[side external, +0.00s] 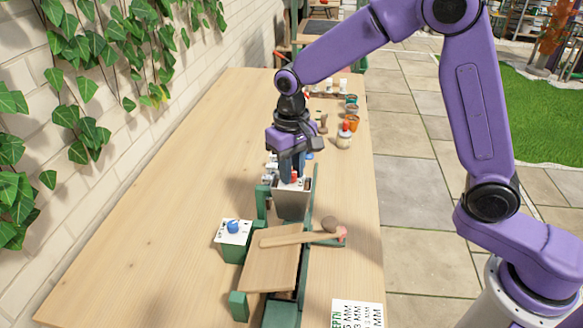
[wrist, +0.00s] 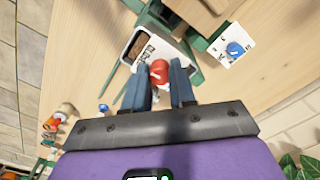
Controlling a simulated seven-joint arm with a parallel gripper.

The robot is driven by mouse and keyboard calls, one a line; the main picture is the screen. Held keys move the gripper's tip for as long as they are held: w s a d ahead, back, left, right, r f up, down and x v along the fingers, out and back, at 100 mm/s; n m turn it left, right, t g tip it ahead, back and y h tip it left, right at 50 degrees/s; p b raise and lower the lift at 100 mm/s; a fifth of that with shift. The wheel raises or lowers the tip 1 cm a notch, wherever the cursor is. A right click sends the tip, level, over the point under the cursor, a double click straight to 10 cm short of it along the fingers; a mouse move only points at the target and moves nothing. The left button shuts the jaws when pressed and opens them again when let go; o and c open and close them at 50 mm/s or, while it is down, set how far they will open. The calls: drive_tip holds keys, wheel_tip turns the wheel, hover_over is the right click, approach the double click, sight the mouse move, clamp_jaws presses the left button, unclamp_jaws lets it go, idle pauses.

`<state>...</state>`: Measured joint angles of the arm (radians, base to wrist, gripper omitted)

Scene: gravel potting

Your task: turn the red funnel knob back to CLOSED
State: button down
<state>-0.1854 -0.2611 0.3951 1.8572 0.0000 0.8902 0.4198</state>
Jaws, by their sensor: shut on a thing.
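The red funnel knob (side external: 294,178) sits on a pale panel at the top of the grey funnel (side external: 291,204). In the wrist view the red knob (wrist: 158,72) lies between my two fingers, with a small white mark on its top. My gripper (side external: 291,170) points down from above and is shut on the knob; it also shows in the wrist view (wrist: 161,76). The lettering on the panel (wrist: 147,52) is too small to read, and my fingers hide part of it.
A green box with a blue knob (side external: 233,227) stands left of the funnel. Small jars and bottles (side external: 345,134) stand behind. The table's left side is clear.

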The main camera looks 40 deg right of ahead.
drive_tip(key=shift+m, duration=0.3)
drive_tip(key=c, duration=0.9)
unclamp_jaws()
wheel_tip(320, 180, up, 18)
drive_tip(key=shift+f, duration=0.25)
drive_tip(key=shift+s, duration=0.1)
drive_tip(key=s+d+f+n, duration=0.4)
drive_tip(key=s, duration=0.5)
drive_tip(key=s+d+f+n, duration=0.4)
drive_tip(key=s+f, duration=0.1)
drive_tip(key=s, duration=0.5)
drive_tip(key=s+d+f+n, duration=0.4)
drive_tip(key=s, duration=0.6)
drive_tip(key=shift+s+d+f+n, duration=0.15)
drive_tip(key=shift+d+f+n, duration=0.15)
drive_tip(key=shift+d+n, duration=0.1)
